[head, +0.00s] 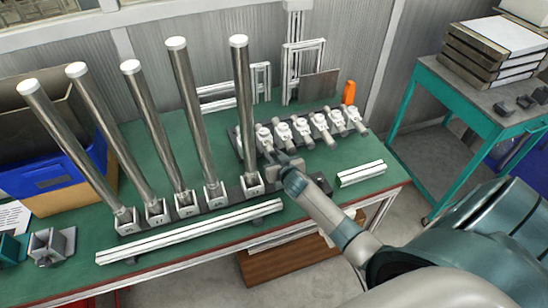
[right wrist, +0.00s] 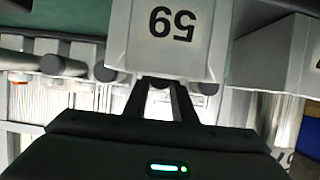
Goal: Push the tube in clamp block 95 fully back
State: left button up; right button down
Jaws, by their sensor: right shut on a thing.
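Several tall steel tubes with white caps stand in numbered grey clamp blocks in a row on the green bench. The leftmost block (head: 127,222) seems to read 95, but its number is small; its tube (head: 75,155) rises from it. The rightmost block (head: 253,185) seems to read 59. In the right wrist view a block (right wrist: 168,28) carries a number that reads as 59 upside down. My right gripper (head: 270,155) is right of the rightmost tall tube. Its fingers (right wrist: 162,92) are close together on a small dark part, mostly hidden. My left gripper is not in view.
A row of small white-topped fittings (head: 302,128) stands behind my right gripper. A long white rail (head: 190,232) lies along the bench front and a shorter one (head: 361,173) lies to the right. An orange bottle (head: 349,92) stands at the back. A blue bin (head: 75,165) is at left.

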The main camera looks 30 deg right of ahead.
jog(key=w, duration=0.2)
jog(key=shift+w+d+f+b, duration=0.1)
jog(key=shift+w+d+b, duration=0.2)
jog(key=shift+d, duration=0.05)
jog(key=c, duration=1.5)
grip_release()
jog(key=shift+o, duration=0.2)
jog(key=shift+s, duration=0.15)
jog(key=b+v, duration=0.2)
jog(key=v, duration=1.5)
jog(key=shift+b, duration=0.35)
jog(key=shift+s+a, duration=0.1)
jog(key=shift+a, duration=0.05)
